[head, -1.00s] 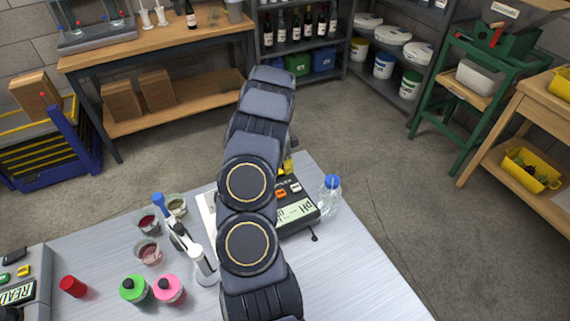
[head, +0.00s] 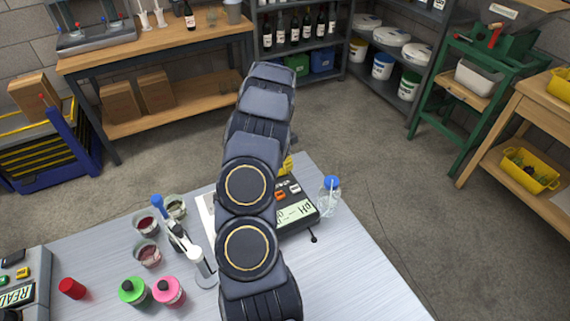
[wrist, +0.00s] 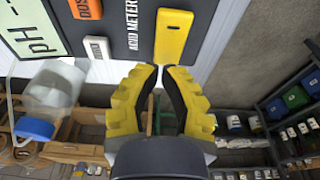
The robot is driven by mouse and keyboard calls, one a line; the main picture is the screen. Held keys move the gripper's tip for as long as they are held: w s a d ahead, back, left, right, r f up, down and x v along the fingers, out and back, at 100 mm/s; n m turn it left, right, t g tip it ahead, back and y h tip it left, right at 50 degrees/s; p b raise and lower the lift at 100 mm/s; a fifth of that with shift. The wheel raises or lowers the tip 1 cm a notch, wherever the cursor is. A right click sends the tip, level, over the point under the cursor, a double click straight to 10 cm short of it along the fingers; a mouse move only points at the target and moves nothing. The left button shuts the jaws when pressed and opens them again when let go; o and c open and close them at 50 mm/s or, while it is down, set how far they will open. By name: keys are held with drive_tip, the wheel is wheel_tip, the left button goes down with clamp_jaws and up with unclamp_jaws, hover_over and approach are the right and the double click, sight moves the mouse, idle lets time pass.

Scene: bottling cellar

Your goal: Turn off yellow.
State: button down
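The yellow switch (wrist: 173,36) sits on the dark face of the acid meter (wrist: 128,12), at the top middle of the wrist view. Which way the switch is tipped I cannot tell. My gripper (wrist: 161,68) has yellow ribbed fingers with dark inner pads. Its tips are drawn together with nothing seen between them, just short of the switch's near end in the picture; contact is not clear. In the head view the meter (head: 298,211) is partly hidden by my arm, and the gripper is mostly hidden behind it.
An orange switch (wrist: 85,8) and a white switch (wrist: 97,47) lie left of the yellow one. A clear bottle with a blue cap (head: 329,196) stands beside the meter. Cups, pink and green bottles, and another device (head: 22,285) with a yellow button stand on the left.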

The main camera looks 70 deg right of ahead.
wheel_tip(320, 180, up, 14)
drive_tip(key=s+d, duration=0.1)
drive_tip(key=shift+s+d, duration=0.25)
drive_tip(key=shift+f, duration=0.1)
idle(0.4)
drive_tip(key=w+a+r+n+t, duration=0.1)
drive_tip(key=w+a+r+n, duration=0.25)
drive_tip(key=w+a, duration=0.3)
drive_tip(key=w+a+r+n, duration=0.2)
drive_tip(key=w+a+n, duration=0.2)
drive_tip(key=w+a, duration=0.25)
drive_tip(key=w+a+r+n+y, duration=0.1)
drive_tip(key=a+r+n, duration=0.25)
drive_tip(key=a, duration=0.55)
drive_tip(key=w+a+r+n, duration=0.15)
drive_tip(key=a+n, duration=0.25)
drive_tip(key=a, duration=0.4)
drive_tip(key=s+a+n+g, duration=0.1)
drive_tip(key=s+a+n, duration=1.1)
drive_tip(key=s+a, duration=0.5)
drive_tip(key=shift+s+a+g, duration=0.3)
drive_tip(key=shift+s+a, duration=0.05)
drive_tip(key=shift+a, duration=0.8)
